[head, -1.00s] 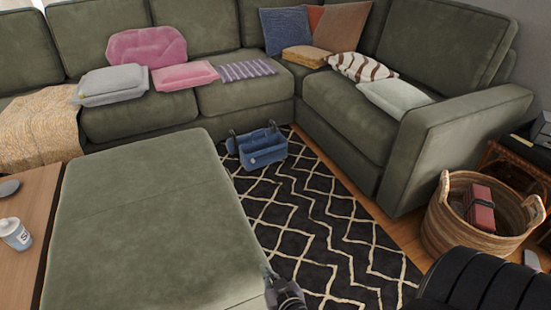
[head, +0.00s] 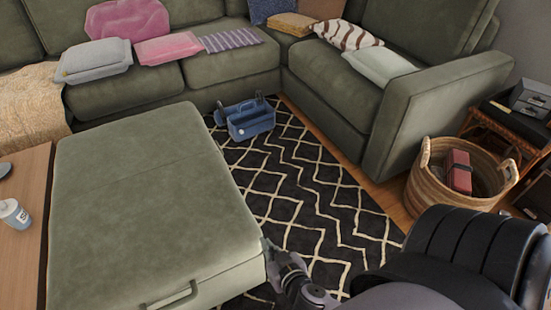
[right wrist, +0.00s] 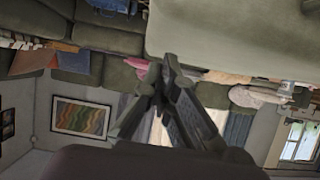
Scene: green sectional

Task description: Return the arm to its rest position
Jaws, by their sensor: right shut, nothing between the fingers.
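My right gripper (head: 268,246) is at the lower middle of the head view, beside the right side of the green ottoman (head: 140,190). In the right wrist view the fingers of my right gripper (right wrist: 170,72) come together at their tips, with nothing between them. That view looks out over the room and appears turned over. Part of my right arm (head: 450,255) fills the lower right of the head view. My left gripper does not show.
A green sectional (head: 220,85) with cushions runs along the back and right. A blue caddy (head: 248,120) stands on the black patterned rug (head: 300,185). A wicker basket (head: 435,190) holding a red item (head: 458,170) is at right. A wooden table (head: 25,230) is at left.

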